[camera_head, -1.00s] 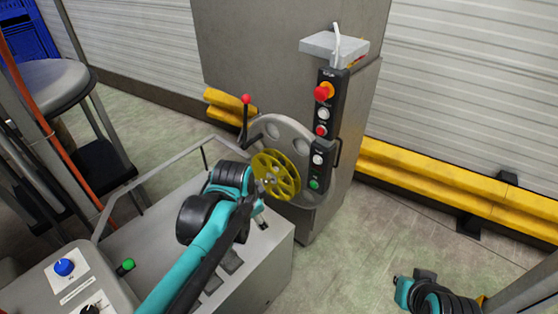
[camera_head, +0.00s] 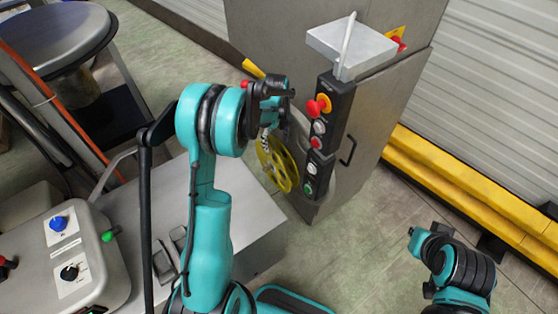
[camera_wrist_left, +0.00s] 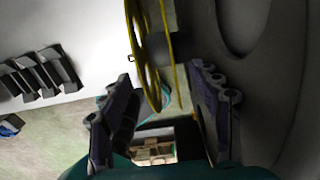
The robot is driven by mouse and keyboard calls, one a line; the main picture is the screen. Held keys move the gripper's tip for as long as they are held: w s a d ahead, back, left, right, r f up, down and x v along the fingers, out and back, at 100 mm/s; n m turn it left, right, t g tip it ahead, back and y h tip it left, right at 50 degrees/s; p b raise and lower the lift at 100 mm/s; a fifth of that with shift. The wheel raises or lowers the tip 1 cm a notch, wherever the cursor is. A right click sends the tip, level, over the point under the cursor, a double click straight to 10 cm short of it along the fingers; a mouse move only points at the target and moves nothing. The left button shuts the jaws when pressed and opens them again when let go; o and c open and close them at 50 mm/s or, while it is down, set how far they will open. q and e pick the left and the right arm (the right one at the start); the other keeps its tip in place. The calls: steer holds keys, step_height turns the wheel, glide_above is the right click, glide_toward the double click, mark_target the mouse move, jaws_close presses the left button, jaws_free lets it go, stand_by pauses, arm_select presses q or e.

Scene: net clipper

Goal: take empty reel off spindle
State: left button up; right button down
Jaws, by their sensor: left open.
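The yellow spoked reel (camera_head: 278,164) stands upright on the side of the grey machine cabinet, seen at an angle. My left gripper (camera_head: 268,118) is at the reel's upper edge in the head view, and the arm hides part of the machine behind it. In the left wrist view the reel (camera_wrist_left: 146,60) shows edge-on between the two open fingers, with a dark hub or spindle (camera_wrist_left: 163,46) at its middle. The fingers look apart from the reel, though contact is hard to judge.
The control panel (camera_head: 328,135) with buttons sits close right of the reel. A grey console (camera_head: 75,255) with knobs stands at lower left, a round stool (camera_head: 55,40) at upper left. Yellow barriers (camera_head: 470,185) line the wall. The floor at right is open.

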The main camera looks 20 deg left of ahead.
mark_target(276, 164)
arm_select(q)
step_height(276, 164, down, 7)
steer(key=shift+s+d+r+b, duration=0.1)
steer(key=shift+s+b, duration=0.05)
steer(key=shift+b, duration=0.4)
steer(key=shift+c, duration=0.3)
steer(key=shift+r, duration=0.1)
jaws_close()
